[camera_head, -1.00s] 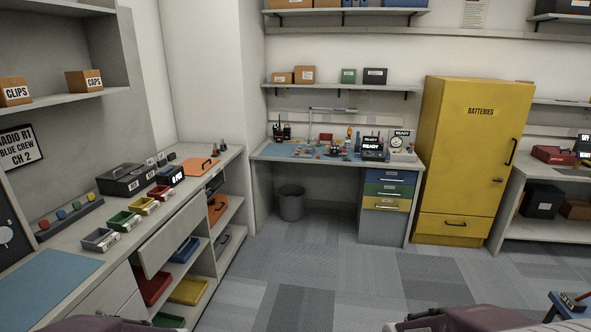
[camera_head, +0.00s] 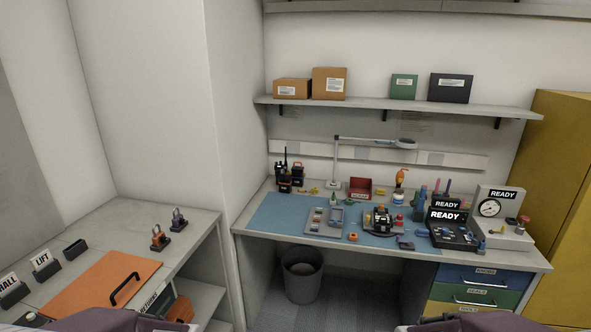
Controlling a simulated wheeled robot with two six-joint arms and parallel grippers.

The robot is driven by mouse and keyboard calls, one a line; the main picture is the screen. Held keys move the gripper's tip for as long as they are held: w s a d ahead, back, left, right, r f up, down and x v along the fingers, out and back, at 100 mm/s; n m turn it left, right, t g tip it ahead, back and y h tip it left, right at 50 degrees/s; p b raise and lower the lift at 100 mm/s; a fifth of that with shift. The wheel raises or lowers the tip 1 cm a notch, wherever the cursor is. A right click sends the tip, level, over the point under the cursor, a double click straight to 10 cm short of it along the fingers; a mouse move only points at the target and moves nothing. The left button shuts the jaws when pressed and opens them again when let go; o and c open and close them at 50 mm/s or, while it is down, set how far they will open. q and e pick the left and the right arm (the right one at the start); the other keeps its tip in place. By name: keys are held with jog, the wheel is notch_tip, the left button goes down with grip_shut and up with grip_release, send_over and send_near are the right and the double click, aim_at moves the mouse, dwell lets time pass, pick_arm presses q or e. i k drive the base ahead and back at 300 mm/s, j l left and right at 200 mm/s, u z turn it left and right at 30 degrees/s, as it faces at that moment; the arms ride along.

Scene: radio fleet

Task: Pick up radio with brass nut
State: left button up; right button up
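A cluster of dark handheld radios (camera_head: 284,184) stands upright at the back left of the blue-matted workbench, near the wall. At least one has a tall antenna, and some have orange parts. They overlap, and they are too small for me to make out a brass nut on any of them. Neither of my grippers is in view. Only dark purple parts of my own arms show along the bottom edge.
The workbench (camera_head: 246,228) also holds trays, a lamp, a gauge box (camera_head: 493,207) and READY signs. A bin (camera_head: 302,276) stands below it. A side counter (camera_head: 190,240) is at left, and a yellow cabinet (camera_head: 560,190) at right. A shelf (camera_head: 400,107) hangs above.

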aim_at(286, 181)
jog(key=i+u, duration=0.2)
jog(key=i, duration=0.25)
jog(key=i+l+u, duration=0.15)
jog(key=i, duration=0.25)
jog(key=i+l+u, duration=0.2)
jog(key=i, duration=0.25)
jog(key=i+l+u, duration=0.2)
jog(key=i, duration=0.2)
jog(key=i+l+u, duration=0.5)
